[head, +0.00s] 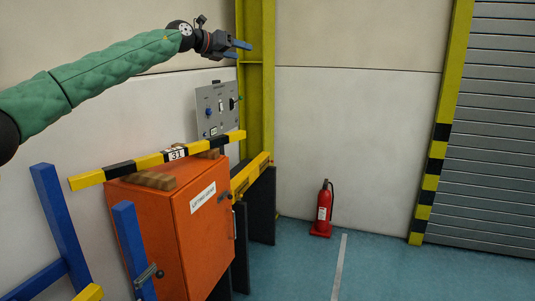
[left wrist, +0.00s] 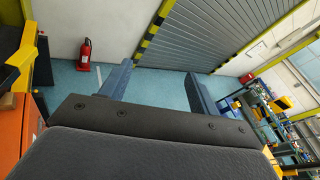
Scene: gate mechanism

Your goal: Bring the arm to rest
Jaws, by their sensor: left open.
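My left arm, in a green quilted sleeve, reaches in from the left in the head view. Its gripper (head: 240,50) is raised high in front of the wall and yellow post, open and empty. In the left wrist view its two blue-grey fingers (left wrist: 158,88) stand wide apart with nothing between them. Below it in the head view is a grey control panel (head: 218,108) with knobs, apart from the gripper. A yellow-black bar marked 31 (head: 118,171) lies across wooden blocks on an orange cabinet (head: 205,235). My right gripper is in neither view.
A yellow post (head: 255,90) stands close behind the gripper. A red fire extinguisher (head: 323,210) stands by the wall. A grey shutter (head: 495,130) is at the right. Blue frame bars (head: 62,225) stand at lower left. The floor (head: 400,275) at right is clear.

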